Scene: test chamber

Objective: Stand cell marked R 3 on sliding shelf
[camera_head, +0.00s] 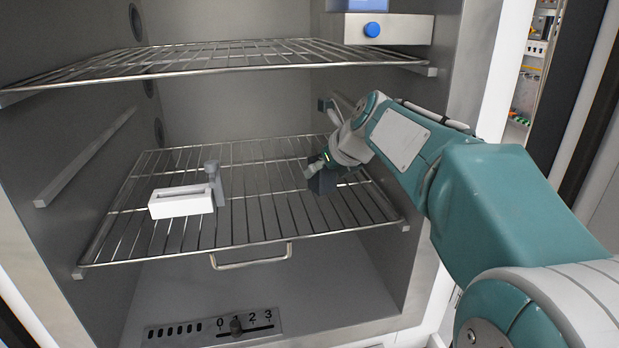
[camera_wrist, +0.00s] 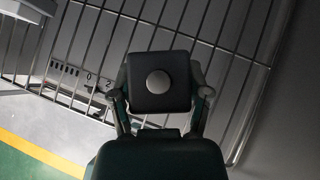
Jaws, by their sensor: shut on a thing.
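A dark, square-topped cell with a round metal disc on its top sits between my gripper's fingers in the wrist view (camera_wrist: 142,101). No marking can be read on it. My gripper (camera_head: 322,168) is shut on this cell, at the right part of the lower wire shelf (camera_head: 240,240) in the head view. The cell (camera_head: 322,184) looks dark and small there; I cannot tell whether its base touches the shelf wires. The lower shelf has a front handle (camera_head: 252,263) and sits inside a metal chamber. In the wrist view, the shelf's wires (camera_wrist: 235,75) run behind the cell.
A white slotted block (camera_head: 180,203) with a grey upright piece (camera_head: 213,180) is on the shelf's left half. An upper wire shelf (camera_head: 200,60) spans above. A panel with a slider (camera_head: 235,325) is below. The chamber's right wall is close to my arm.

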